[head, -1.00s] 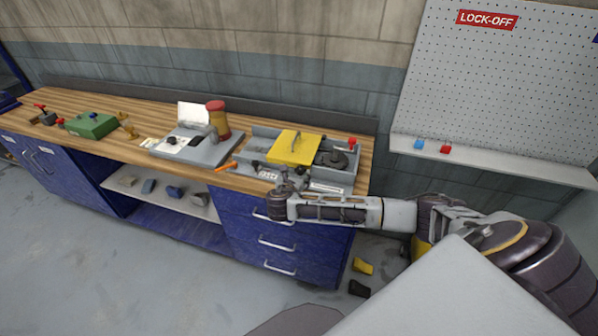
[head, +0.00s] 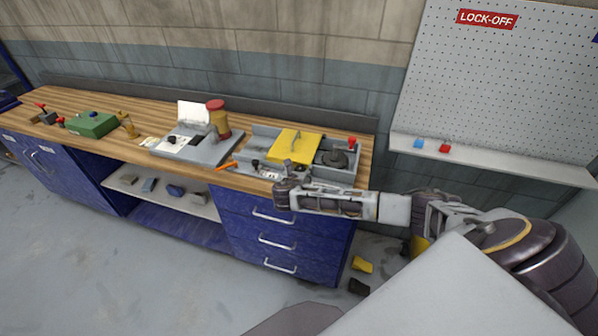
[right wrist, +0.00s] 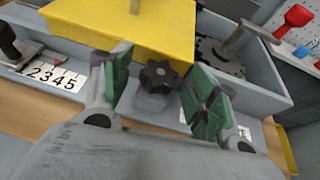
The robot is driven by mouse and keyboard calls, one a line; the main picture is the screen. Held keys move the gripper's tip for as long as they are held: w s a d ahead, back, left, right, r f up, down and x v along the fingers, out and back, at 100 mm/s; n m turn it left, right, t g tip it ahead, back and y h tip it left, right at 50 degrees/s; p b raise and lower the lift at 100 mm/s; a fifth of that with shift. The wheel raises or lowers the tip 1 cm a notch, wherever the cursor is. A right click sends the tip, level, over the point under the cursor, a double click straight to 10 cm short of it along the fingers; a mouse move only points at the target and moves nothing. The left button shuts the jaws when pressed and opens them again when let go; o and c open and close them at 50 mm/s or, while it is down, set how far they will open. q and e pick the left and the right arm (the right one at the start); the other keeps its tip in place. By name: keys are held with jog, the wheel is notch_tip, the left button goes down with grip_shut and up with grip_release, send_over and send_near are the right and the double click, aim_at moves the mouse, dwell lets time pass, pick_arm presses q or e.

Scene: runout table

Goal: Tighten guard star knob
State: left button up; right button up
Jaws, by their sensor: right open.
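The black star knob (right wrist: 158,76) sits at the front of the grey machine, just below the front edge of the yellow guard (right wrist: 125,30). In the right wrist view my right gripper (right wrist: 158,95) is open, with its green-padded fingers on either side of the knob. I cannot tell whether they touch it. In the head view the yellow guard (head: 295,147) lies over the grey machine tray (head: 345,177), and my right gripper (head: 292,176) is at the tray's front edge. The knob is hidden there by the gripper. My left gripper is not in view.
A red knob (right wrist: 297,15) and a dark lever post (right wrist: 235,45) stand at the tray's right. A number strip (right wrist: 55,79) is at the left. A grey fixture (head: 197,146) stands left on the bench. A pegboard (head: 500,85) is at the right.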

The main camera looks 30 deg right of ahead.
jog(key=c, duration=1)
jog(key=shift+w+a+r+m+g+h, duration=0.1)
jog(key=shift+w+m+g+h, duration=0.05)
jog(key=shift+m+g+h, duration=0.4)
jog(key=shift+w+m+g+h, duration=0.1)
jog(key=shift+m+g+h, duration=0.35)
jog(key=shift+m, duration=0.2)
jog(key=shift+w+m+g+h, duration=0.1)
jog(key=shift+m+g+h, duration=0.2)
jog(key=shift+m+g, duration=0.25)
jog(key=shift+m+g+h, duration=0.3)
jog(key=shift+m+g, duration=0.25)
jog(key=shift+g, duration=0.1)
jog(key=o, duration=1)
jog(key=shift+a, duration=0.1)
jog(key=shift+a, duration=0.15)
